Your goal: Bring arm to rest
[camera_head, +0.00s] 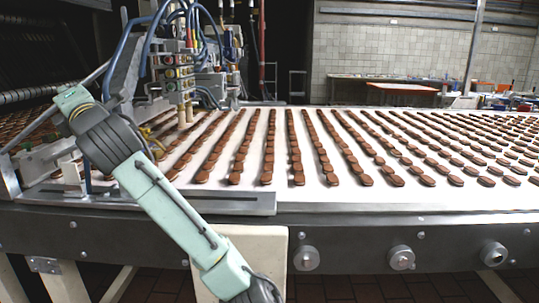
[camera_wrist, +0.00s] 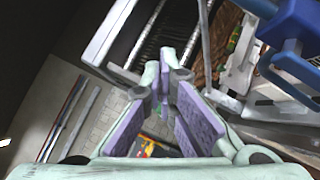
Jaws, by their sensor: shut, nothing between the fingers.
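My gripper (camera_wrist: 160,76) shows in the wrist view with its pale green fingers and purple pads. The fingertips meet near the middle of the picture and hold nothing. In the head view my pale green arm rises from the bottom centre to the upper left and bends at a dark joint. I cannot clearly make out the gripper there, against the machinery at the left.
A white conveyor belt (camera_head: 284,146) carries many rows of brown cookies. A machine with blue hoses and valves (camera_head: 178,75) stands at the back left, close to my arm. A metal rail (camera_head: 420,206) edges the belt. A blue part (camera_wrist: 292,25) shows in the wrist view.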

